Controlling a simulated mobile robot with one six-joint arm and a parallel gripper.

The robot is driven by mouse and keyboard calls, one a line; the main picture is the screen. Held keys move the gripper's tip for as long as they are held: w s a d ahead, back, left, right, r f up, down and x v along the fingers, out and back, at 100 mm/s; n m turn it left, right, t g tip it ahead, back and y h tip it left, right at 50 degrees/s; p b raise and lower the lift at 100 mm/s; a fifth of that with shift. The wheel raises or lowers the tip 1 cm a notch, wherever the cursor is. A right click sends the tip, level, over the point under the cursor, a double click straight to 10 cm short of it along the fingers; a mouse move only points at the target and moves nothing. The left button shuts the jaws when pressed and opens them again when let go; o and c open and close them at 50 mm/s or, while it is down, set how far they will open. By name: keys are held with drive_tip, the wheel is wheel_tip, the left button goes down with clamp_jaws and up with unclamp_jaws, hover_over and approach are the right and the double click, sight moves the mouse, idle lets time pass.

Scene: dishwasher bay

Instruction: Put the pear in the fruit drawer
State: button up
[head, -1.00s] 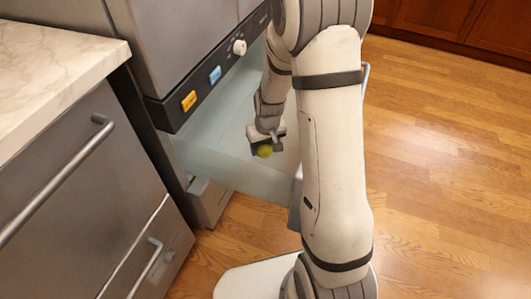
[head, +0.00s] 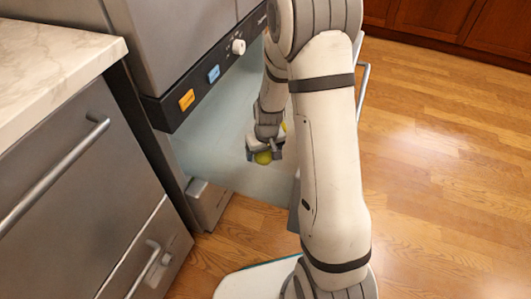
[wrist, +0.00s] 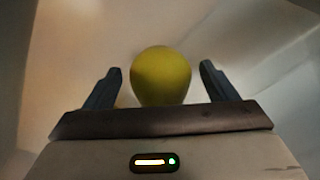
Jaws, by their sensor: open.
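The pear (wrist: 161,76) is a rounded yellow-green fruit, seen in the wrist view between the two dark fingers of my gripper (wrist: 158,72). A gap shows on each side, so the fingers are apart from it. In the head view the pear (head: 263,158) shows at the fingertips of my gripper (head: 264,154), over the inside of the fruit drawer. The fruit drawer (head: 225,170) is pulled open, with pale translucent walls. Whether the pear rests on the drawer floor is unclear.
A small yellow patch (head: 284,127) shows beside my wrist; I cannot tell what it is. A marble counter (head: 55,60) stands left.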

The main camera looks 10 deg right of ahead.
sight(267, 156)
wheel_tip(267, 156, up, 12)
drive_tip(key=s+p, duration=0.2)
drive_tip(key=p, duration=0.3)
drive_tip(key=s+r+m, duration=0.1)
drive_tip(key=s+r, duration=1.2)
drive_tip(key=s, duration=0.5)
drive_tip(key=shift+s+d+r+m+g, duration=0.2)
drive_tip(key=shift+d+r+m+g, duration=0.1)
drive_tip(key=shift+m, duration=0.1)
